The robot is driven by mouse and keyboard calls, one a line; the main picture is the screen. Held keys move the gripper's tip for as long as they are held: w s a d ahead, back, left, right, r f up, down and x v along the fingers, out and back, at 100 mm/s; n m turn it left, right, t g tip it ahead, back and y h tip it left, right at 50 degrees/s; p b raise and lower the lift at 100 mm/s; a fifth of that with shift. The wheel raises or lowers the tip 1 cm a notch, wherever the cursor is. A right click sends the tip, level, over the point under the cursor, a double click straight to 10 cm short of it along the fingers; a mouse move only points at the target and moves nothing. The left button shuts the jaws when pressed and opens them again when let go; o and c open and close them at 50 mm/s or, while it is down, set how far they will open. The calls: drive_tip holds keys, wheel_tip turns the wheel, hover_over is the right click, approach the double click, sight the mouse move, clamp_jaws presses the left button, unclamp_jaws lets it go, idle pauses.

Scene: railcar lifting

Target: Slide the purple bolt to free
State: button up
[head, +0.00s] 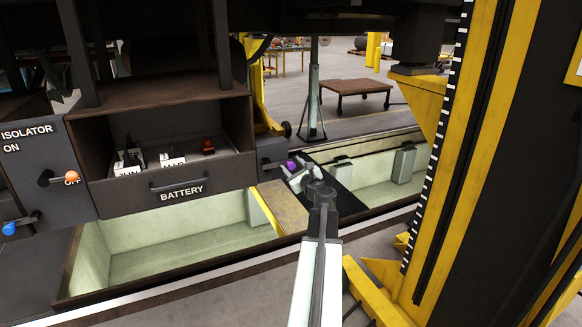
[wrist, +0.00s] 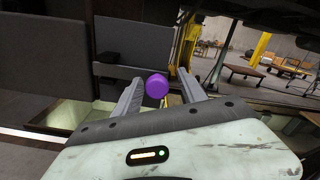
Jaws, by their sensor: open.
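The purple bolt (head: 291,165) shows as a small purple knob at the right end of the battery box, beside a dark panel (head: 272,155). In the wrist view the round purple knob (wrist: 157,86) appears between the two fingers of my gripper (wrist: 158,84). My gripper is open, with a finger on each side of the knob in the picture. I cannot tell whether either finger touches it. In the head view my gripper (head: 300,177) is at the knob, and my arm partly covers the area below. The bolt's shaft is not clearly visible.
The battery drawer (head: 180,190) is to the left, with an isolator panel (head: 45,165) holding orange and blue knobs. A yellow lifting column (head: 455,150) stands close on the right. Open pits (head: 170,245) lie below. A brown cart (head: 355,88) stands behind.

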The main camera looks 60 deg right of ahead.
drive_tip(key=v, duration=0.7)
drive_tip(key=shift+s+a, duration=0.25)
drive_tip(key=shift+s, duration=0.1)
drive_tip(key=w+a+f+n+g+y, duration=0.1)
drive_tip(key=w+a+f+n+y, duration=0.45)
drive_tip(key=a, duration=0.55)
drive_tip(key=w+a+f+n+g+y, duration=0.1)
drive_tip(key=w+a+f+n+y, duration=0.15)
drive_tip(key=w+a+n, duration=0.6)
drive_tip(key=w+a+f+n+g+y, duration=0.1)
drive_tip(key=w+a+f+n+y, duration=0.3)
drive_tip(key=w+a, duration=0.7)
drive_tip(key=s+a+f+n+g+y, duration=0.1)
drive_tip(key=s+a+f+n+g, duration=0.2)
drive_tip(key=a, duration=0.6)
drive_tip(key=a+f+n+g+y, duration=0.1)
drive_tip(key=a+f+n+g, duration=0.2)
drive_tip(key=a, duration=0.5)
drive_tip(key=s+a+f+n+g+h, duration=0.2)
drive_tip(key=s+a+f+n+g, duration=0.1)
drive_tip(key=a+n, duration=0.4)
drive_tip(key=s+a+f+n+g+h, duration=0.2)
drive_tip(key=s+a+n, duration=0.4)
drive_tip(key=a, duration=0.4)
drive_tip(key=shift+s+a+f+n+g, duration=0.2)
drive_tip(key=shift+a+f+n+g, duration=0.15)
drive_tip(key=shift+n+g, duration=0.2)
